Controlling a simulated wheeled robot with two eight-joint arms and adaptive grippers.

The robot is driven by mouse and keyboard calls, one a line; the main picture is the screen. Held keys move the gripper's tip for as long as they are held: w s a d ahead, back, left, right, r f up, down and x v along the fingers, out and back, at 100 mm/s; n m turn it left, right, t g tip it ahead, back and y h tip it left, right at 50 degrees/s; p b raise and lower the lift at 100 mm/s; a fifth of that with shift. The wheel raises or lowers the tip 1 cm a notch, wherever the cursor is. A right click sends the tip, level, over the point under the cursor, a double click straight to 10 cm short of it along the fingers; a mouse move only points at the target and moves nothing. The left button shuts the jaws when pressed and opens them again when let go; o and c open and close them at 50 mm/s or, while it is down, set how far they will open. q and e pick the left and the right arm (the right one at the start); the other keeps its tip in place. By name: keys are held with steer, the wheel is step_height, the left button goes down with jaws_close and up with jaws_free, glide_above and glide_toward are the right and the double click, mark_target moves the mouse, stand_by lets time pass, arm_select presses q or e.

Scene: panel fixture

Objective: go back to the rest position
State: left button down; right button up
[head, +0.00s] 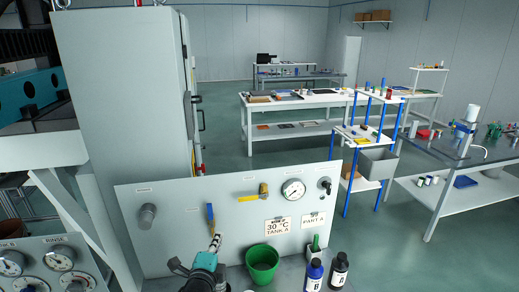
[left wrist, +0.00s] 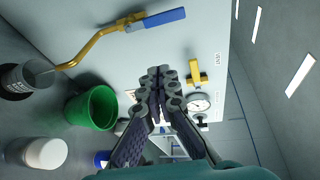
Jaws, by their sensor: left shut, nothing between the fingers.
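My left gripper (head: 214,243) is low in front of the panel (head: 170,250), just below the blue-handled valve (head: 210,218) in the head view. In the left wrist view my left gripper (left wrist: 157,76) has its fingers together with nothing between them. The blue lever handle (left wrist: 165,19) and its yellow pipe show beyond the fingertips, apart from them in the picture. My right gripper is in neither view.
A green bucket (head: 262,265) stands right of my gripper, with a blue bottle (head: 314,275) and a dark bottle (head: 339,270) farther right. The panel carries a yellow valve (head: 264,190), a gauge (head: 293,189) and a grey knob (head: 148,215). A tall cabinet (head: 120,100) stands behind.

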arm_select(q)
steer(key=s+a+f+n+g, duration=0.1)
steer(key=s+f+n+g, duration=0.2)
steer(key=s+n, duration=0.3)
steer(key=s+f+n+g, duration=0.3)
steer(key=s+n, duration=0.3)
steer(key=s, duration=0.3)
steer(key=s+a+f+n+g+b, duration=0.1)
steer(key=s+f+n+g, duration=0.2)
steer(key=s+n, duration=0.4)
steer(key=shift+s+a+y, duration=0.15)
steer(key=shift+a+y, duration=0.15)
stand_by(1.8)
